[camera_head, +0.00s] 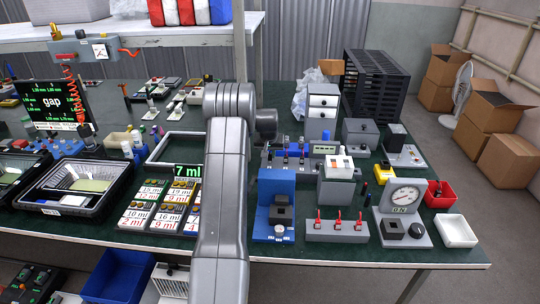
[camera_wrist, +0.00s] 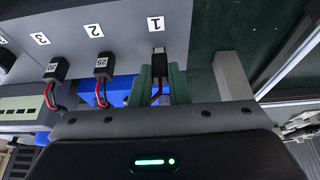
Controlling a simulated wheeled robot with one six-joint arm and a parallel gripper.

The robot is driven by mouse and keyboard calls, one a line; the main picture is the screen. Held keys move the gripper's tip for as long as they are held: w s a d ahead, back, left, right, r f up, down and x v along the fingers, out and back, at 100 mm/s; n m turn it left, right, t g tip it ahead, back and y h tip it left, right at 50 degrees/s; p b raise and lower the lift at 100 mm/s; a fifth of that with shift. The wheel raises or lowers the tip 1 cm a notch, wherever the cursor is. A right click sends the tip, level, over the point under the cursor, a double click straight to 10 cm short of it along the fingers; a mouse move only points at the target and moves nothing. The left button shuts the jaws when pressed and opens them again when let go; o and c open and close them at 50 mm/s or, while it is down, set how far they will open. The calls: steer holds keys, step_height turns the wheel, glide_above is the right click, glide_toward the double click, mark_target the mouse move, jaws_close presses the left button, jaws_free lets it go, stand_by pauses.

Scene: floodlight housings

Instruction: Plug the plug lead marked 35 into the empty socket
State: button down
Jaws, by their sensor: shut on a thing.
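In the wrist view my gripper (camera_wrist: 161,78) has its two green fingers shut on a small dark plug (camera_wrist: 158,57) with a red and black lead below it. Its number cannot be read. The plug is at the edge of the grey socket panel (camera_wrist: 125,17), under label 1; I cannot tell how far in it sits. A plug marked 25 (camera_wrist: 101,66) is at the panel under label 2, and a plug marked 30 (camera_wrist: 55,70) is under label 3. In the head view my arm hides the gripper's fingers; the grey socket unit (camera_head: 290,163) stands beside it.
Another dark plug (camera_wrist: 5,60) is cut off at the wrist view's left edge. A grey upright block (camera_wrist: 232,76) stands right of my fingers.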

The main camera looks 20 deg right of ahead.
steer(key=shift+f+b, duration=0.3)
steer(key=shift+f, duration=0.15)
steer(key=c, duration=1.3)
jaws_free()
steer(key=b+v, duration=0.1)
steer(key=v, duration=1.2)
steer(key=shift+r+b, duration=0.3)
steer(key=shift+r, duration=0.1)
steer(key=shift+s+a, duration=0.1)
steer(key=shift+s, duration=0.05)
steer(key=p+x, duration=0.1)
steer(key=x, duration=1.2)
steer(key=shift+f+p, duration=0.25)
steer(key=shift+p, duration=0.1)
steer(key=shift+w, duration=0.2)
